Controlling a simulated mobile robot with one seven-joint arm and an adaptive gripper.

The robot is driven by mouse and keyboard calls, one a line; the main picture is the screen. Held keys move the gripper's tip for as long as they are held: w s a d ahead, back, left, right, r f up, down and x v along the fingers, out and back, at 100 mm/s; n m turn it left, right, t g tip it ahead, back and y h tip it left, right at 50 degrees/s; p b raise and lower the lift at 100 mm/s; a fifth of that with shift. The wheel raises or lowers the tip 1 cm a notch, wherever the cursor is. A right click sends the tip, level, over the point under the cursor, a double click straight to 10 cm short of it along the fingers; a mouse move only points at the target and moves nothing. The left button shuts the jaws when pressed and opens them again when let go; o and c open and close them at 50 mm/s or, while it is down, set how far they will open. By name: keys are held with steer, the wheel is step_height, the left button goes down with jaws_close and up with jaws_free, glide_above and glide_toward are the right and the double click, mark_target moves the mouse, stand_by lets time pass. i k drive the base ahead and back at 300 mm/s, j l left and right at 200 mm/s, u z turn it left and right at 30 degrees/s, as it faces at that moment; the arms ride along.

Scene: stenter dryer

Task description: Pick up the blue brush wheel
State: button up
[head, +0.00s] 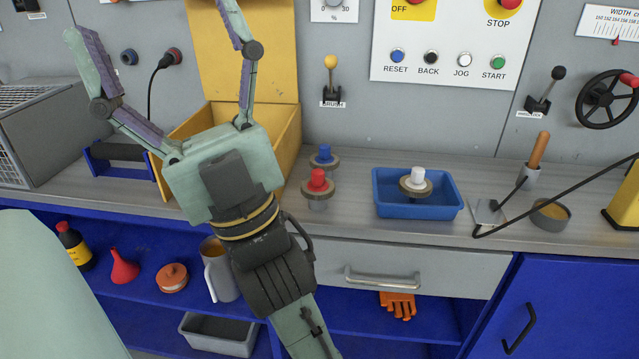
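The blue brush wheel (324,158) stands on the grey counter, with a blue hub on top of a brownish disc. It is just behind the red brush wheel (318,183). My gripper (152,22) is to the left of the blue brush wheel, apart from it. Its two fingers are spread wide and point up in the picture. Nothing shows between the fingers. Its palm hides part of the yellow box and counter.
A white brush wheel (417,181) sits in a blue tray (455,205) to the right. A yellow box (285,140) is left of the blue wheel. A lever (331,78) is on the panel behind. A scraper (485,212) and a tin (551,216) are further right.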

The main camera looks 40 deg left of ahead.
mark_target(325, 160)
steer(key=u, duration=1.65)
